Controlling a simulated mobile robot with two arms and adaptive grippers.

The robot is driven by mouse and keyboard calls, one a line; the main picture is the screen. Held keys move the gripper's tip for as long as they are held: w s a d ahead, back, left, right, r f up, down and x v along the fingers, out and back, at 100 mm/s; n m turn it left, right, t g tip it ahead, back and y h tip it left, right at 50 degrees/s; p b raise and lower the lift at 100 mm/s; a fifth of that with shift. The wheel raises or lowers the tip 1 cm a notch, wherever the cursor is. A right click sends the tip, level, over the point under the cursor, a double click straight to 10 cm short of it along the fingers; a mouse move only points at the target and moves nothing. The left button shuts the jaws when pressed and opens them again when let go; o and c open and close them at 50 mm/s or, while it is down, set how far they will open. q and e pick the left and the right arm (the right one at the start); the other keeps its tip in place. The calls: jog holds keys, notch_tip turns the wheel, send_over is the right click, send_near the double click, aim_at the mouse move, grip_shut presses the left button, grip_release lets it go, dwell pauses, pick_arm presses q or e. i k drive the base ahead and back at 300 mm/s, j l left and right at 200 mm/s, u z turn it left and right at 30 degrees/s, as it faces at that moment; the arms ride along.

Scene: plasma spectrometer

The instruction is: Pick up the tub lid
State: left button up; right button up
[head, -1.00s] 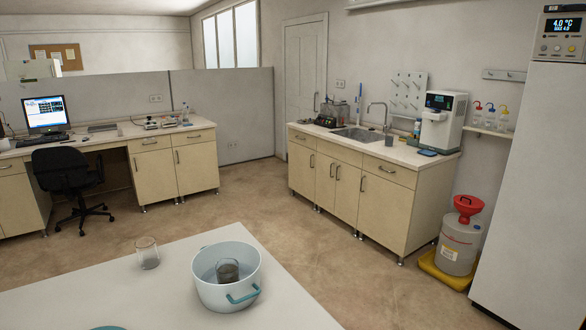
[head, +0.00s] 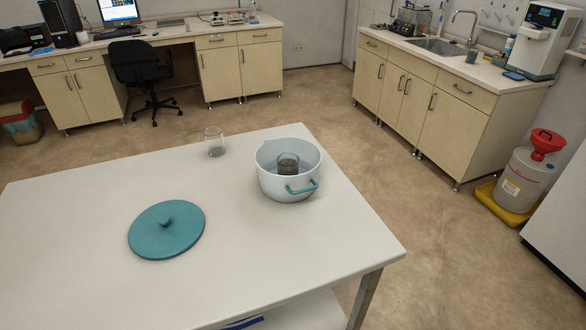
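The tub lid (head: 153,236) is a round teal disc with a small knob on top. It lies flat, knob up, on the white table (head: 75,215), left of the tub. The tub (head: 285,187) is a white round pot with a teal handle at its front right, standing open near the table's far right corner. A glass beaker with grey contents (head: 288,164) stands inside the tub. Neither of my grippers shows in the head view.
A second glass beaker (head: 214,143) stands near the table's far edge, left of the tub. The table around the lid is clear. A black office chair (head: 143,70), a sink counter (head: 420,90) and a drum with a red funnel (head: 530,172) stand beyond on the floor.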

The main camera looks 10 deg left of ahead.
aim_at(167, 230)
jog(key=u, duration=1.35)
